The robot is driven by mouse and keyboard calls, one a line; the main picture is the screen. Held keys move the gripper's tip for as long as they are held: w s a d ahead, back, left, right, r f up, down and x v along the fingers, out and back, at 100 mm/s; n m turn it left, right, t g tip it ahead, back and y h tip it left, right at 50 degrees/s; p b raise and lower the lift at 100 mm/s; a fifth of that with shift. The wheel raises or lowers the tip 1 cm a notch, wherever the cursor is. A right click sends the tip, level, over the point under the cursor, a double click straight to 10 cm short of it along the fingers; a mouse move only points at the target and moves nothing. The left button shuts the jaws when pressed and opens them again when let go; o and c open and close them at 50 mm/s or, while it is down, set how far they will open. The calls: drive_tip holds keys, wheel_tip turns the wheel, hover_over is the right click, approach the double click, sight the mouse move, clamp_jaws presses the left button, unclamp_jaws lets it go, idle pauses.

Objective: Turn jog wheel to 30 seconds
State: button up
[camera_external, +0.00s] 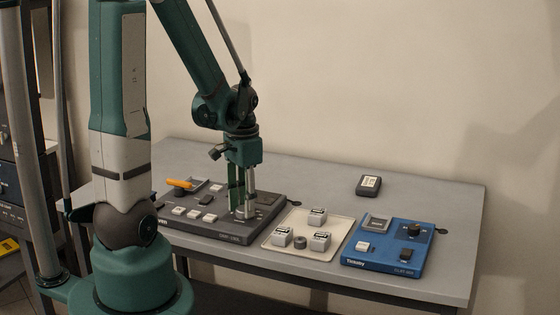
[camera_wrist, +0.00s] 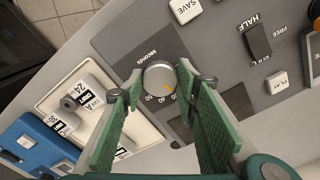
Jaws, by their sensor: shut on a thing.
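The jog wheel (camera_wrist: 157,77) is a round grey knob on the dark panel marked "seconds". My gripper (camera_wrist: 160,84) has its green fingers on either side of the wheel and is shut on it. An orange pointer mark on the wheel faces the lower right, toward the printed numbers. The numbers are small and partly hidden, so the exact reading cannot be told. In the external view my gripper (camera_external: 243,210) points down onto the right part of the dark grey console (camera_external: 225,230), and the wheel is hidden there by the fingers.
A cream tray (camera_external: 271,241) with several grey labelled blocks lies right of the console. A blue device (camera_external: 385,262) stands further right. A small dark device (camera_external: 368,185) lies at the back. White keys and an orange-handled lever (camera_external: 179,183) are on the console's left.

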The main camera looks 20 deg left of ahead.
drive_tip(key=shift+m, duration=2)
drive_tip(key=o, duration=0.9)
drive_tip(key=shift+r, duration=0.15)
drive_tip(key=shift+r, duration=5.85)
drive_tip(key=shift+r, duration=0.15)
